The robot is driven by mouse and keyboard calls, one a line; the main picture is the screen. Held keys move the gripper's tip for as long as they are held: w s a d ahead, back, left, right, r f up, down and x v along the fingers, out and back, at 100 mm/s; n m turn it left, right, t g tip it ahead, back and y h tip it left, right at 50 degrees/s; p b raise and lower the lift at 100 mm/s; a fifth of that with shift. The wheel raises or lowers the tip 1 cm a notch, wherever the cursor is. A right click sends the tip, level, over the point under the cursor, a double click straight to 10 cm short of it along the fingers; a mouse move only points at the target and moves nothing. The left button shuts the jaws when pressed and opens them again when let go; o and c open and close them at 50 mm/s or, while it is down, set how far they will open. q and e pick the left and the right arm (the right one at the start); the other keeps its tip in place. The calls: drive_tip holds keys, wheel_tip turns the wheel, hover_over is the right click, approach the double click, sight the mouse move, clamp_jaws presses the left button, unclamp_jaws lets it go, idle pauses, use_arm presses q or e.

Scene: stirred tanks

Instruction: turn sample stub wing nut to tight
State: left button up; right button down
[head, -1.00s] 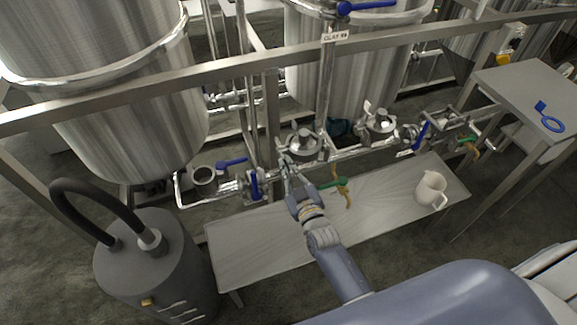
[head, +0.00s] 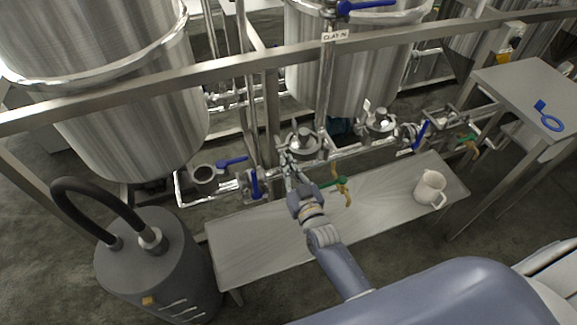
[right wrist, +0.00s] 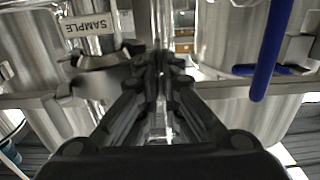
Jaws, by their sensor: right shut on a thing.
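My right gripper (head: 287,165) reaches up over the bench to the steel pipe line below the tanks. In the right wrist view its dark fingers (right wrist: 160,65) come together at the pipe fittings, shut on the wing nut. The nut is small and mostly hidden between the fingertips, so its angle cannot be read. A white SAMPLE label (right wrist: 87,26), upside down, sits just left of the fingertips in that view. My left gripper is not in view.
A blue valve handle (right wrist: 268,50) hangs right of the fingers in the wrist view. A green-and-yellow handle (head: 338,184) lies close right of my gripper. A white jug (head: 429,188) stands on the bench (head: 250,245). A grey canister (head: 155,265) stands at left.

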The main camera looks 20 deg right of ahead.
drive_tip(key=c, duration=1.8)
unclamp_jaws()
drive_tip(key=s, duration=1.2)
drive_tip(key=shift+d, duration=0.2)
